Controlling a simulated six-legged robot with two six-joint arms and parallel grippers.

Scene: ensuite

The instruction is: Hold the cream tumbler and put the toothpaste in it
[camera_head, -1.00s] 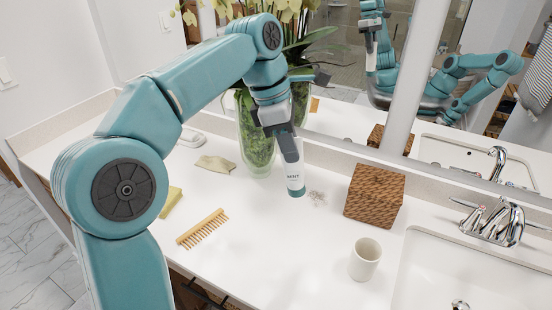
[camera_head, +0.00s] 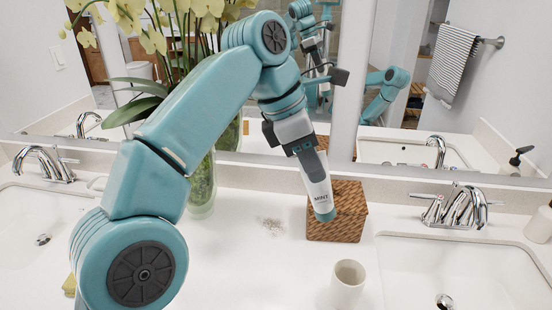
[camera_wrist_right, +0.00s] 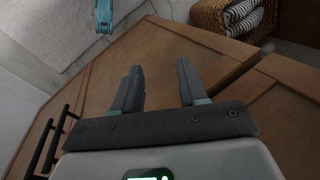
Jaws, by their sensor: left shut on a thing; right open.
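The cream tumbler (camera_head: 348,284) stands upright on the white counter, in front of the woven box. My left gripper (camera_head: 306,150) is shut on the toothpaste (camera_head: 318,190), a white tube marked MINT with a teal cap. The tube hangs cap down, slightly tilted, in front of the woven box and above and to the left of the tumbler. My right gripper (camera_wrist_right: 160,88) shows in the right wrist view, open and empty, facing brown wooden cabinet fronts. It is not in the head view.
The woven box (camera_head: 350,210) stands behind the tumbler. A sink (camera_head: 450,265) with a chrome faucet (camera_head: 458,207) lies to the right. A glass vase (camera_head: 202,185) with orchids stands behind my left arm. The counter left of the tumbler is mostly clear.

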